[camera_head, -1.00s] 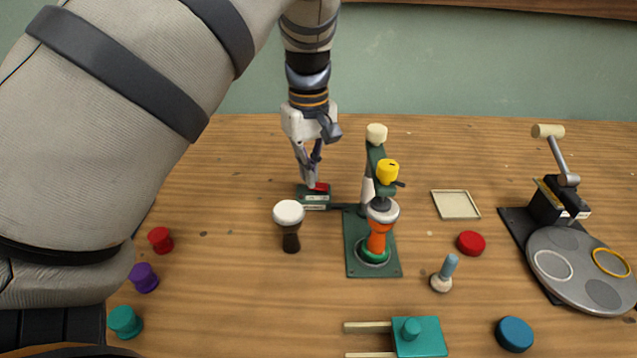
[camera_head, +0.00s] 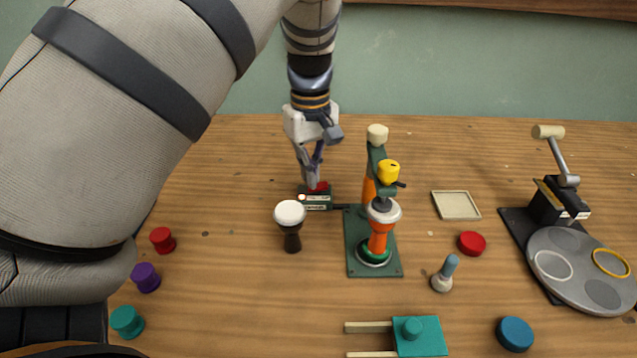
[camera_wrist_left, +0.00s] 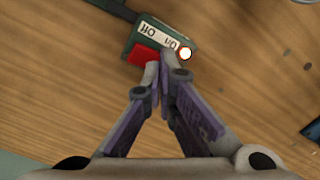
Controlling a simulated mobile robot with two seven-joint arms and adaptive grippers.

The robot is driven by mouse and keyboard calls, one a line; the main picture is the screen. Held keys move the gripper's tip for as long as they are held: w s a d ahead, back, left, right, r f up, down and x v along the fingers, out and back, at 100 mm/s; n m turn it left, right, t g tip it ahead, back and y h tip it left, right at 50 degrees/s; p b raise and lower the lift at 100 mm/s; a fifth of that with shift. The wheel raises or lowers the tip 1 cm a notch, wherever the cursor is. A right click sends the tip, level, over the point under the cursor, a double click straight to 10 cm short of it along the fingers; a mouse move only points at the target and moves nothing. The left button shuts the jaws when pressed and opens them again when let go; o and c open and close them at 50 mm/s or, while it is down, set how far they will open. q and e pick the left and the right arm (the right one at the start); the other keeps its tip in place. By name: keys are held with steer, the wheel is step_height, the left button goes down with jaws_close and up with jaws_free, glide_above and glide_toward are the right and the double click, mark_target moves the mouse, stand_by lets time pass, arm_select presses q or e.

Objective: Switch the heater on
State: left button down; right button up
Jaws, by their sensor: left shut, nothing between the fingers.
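The heater's dark green switch box (camera_head: 325,207) lies left of the green stand, joined to it by a dark bar. Its red switch (camera_head: 318,187) shows at the back; the wrist view also shows the box (camera_wrist_left: 186,42), the red switch (camera_wrist_left: 143,57) and Off and On labels. A lamp (camera_wrist_left: 185,53) glows white beside On. An upright orange piece (camera_head: 368,191) stands behind the drum on the stand. My left gripper (camera_head: 312,183) points down at the switch, shut and empty, its tips (camera_wrist_left: 157,68) by the switch's On side. Contact is unclear. My right gripper is out of view.
A white-topped dark drum (camera_head: 291,228) stands close in front of the switch box. An orange drum (camera_head: 378,238) stands on the green stand (camera_head: 355,262). A turntable (camera_head: 575,278) is at right. Small coloured pieces lie around; the table behind the stand is mostly clear.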

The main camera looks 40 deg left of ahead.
arm_select(q)
step_height(320, 180, up, 6)
steer(key=shift+r+p, duration=0.1)
steer(key=shift+p, duration=0.5)
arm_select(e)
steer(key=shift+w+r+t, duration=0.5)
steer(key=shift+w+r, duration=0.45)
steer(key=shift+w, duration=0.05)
